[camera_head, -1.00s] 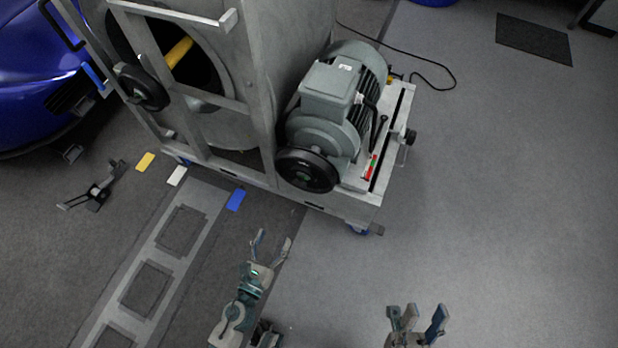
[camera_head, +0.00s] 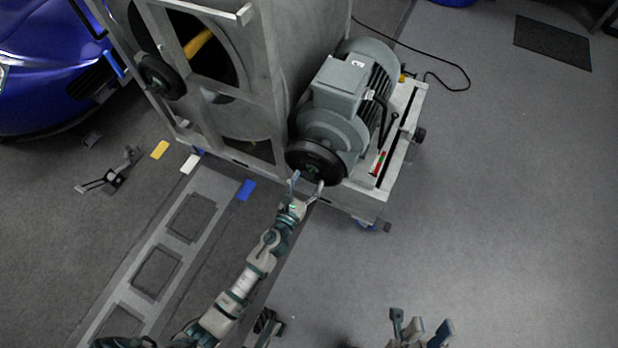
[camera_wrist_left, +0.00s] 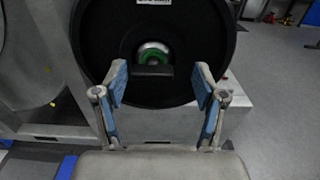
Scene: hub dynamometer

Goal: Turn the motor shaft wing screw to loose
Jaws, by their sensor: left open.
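The grey motor (camera_head: 338,100) sits on the metal test frame with a round black disc (camera_head: 304,152) on its front end. In the left wrist view the black disc (camera_wrist_left: 205,30) fills the upper middle. At its centre is a shiny hub with a green ring (camera_wrist_left: 150,52), and a dark wing-like bar (camera_wrist_left: 153,71) lies just below it, apparently the wing screw. My left gripper (camera_head: 307,181) is open and empty in front of the disc; in the wrist view its fingertips (camera_wrist_left: 161,72) stand either side of the bar, apparently not touching it. My right gripper (camera_head: 421,324) is open and empty, low in the head view.
The metal frame (camera_head: 355,205) has a slotted rail and a side knob (camera_head: 419,135) at the right. A second black wheel (camera_head: 160,76) is on the frame's left. A blue car (camera_head: 50,95) stands at far left.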

